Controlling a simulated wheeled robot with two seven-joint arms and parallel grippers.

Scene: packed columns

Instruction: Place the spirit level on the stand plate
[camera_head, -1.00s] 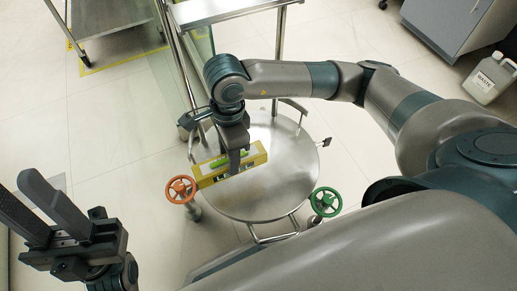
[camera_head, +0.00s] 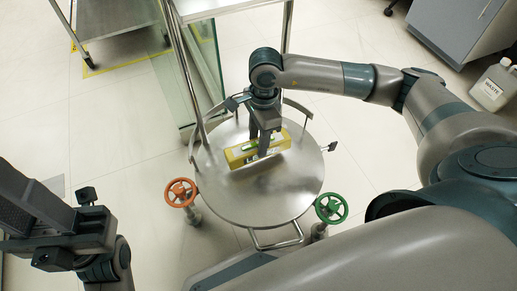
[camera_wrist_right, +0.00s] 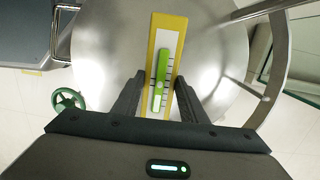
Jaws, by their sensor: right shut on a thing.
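The spirit level is a yellow block (camera_head: 239,155) with a white face and a green vial, also seen in the right wrist view (camera_wrist_right: 152,62). My right gripper (camera_head: 264,150) is shut on it, with one finger on each side of the block in the wrist view. The level is over the far half of the stand plate (camera_head: 270,200), a round steel disc. I cannot tell whether its underside touches the plate. My left gripper (camera_head: 14,195) is empty at the left edge, its fingers apart and away from the stand.
An orange handwheel (camera_head: 181,192) and a green handwheel (camera_head: 331,207) flank the stand's near side. Steel guard rails curve round its rim. Glass panels and a steel frame (camera_head: 171,60) stand behind on the left. A waste canister (camera_head: 492,88) is at the right. The plate's near half is bare.

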